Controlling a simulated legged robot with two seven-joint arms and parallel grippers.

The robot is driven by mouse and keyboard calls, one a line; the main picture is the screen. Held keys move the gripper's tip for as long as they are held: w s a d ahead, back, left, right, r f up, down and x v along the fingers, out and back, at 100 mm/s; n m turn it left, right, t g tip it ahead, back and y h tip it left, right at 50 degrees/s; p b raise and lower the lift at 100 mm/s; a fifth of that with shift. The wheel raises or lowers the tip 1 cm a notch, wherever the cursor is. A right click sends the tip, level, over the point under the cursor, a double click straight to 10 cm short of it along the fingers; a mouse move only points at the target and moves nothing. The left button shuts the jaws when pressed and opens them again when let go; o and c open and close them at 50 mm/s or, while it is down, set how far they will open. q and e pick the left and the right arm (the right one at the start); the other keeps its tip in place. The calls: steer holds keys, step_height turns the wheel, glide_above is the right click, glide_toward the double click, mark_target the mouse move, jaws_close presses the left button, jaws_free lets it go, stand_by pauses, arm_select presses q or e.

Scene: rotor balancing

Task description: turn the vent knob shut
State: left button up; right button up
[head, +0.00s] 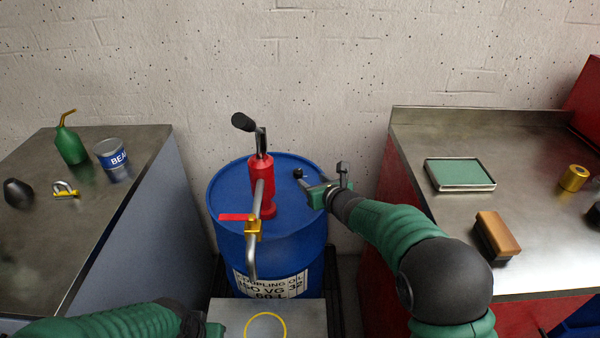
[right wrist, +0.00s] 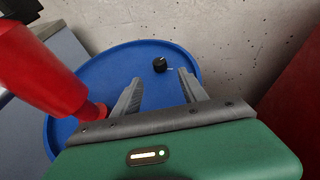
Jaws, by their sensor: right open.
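The vent knob (head: 298,173) is a small black knob on top of the blue drum (head: 228,196), toward its back right. In the right wrist view the knob (right wrist: 160,65) stands beyond the fingertips, between their lines. My right gripper (head: 312,190) is over the right side of the drum top, just short of the knob. Its fingers (right wrist: 160,82) are apart, with nothing between them. My left arm comes in at the bottom left of the head view, but its fingers do not show clearly.
A red hand pump (head: 261,185) with a spout and a red lever (head: 236,217) stands on the drum, left of my right gripper. A plate with a yellow ring (head: 265,326) is in front. Benches stand at left (head: 120,150) and right (head: 455,215). The wall is close behind.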

mark_target(299, 171)
steer(key=p+x, duration=0.1)
steer(key=x, duration=0.9)
steer(key=shift+w+a+f+p, duration=0.1)
steer(key=shift+w+a+p, duration=0.15)
steer(key=shift+p, duration=0.1)
steer(key=shift+w+f, duration=0.1)
steer(key=shift+w, duration=0.1)
jaws_close()
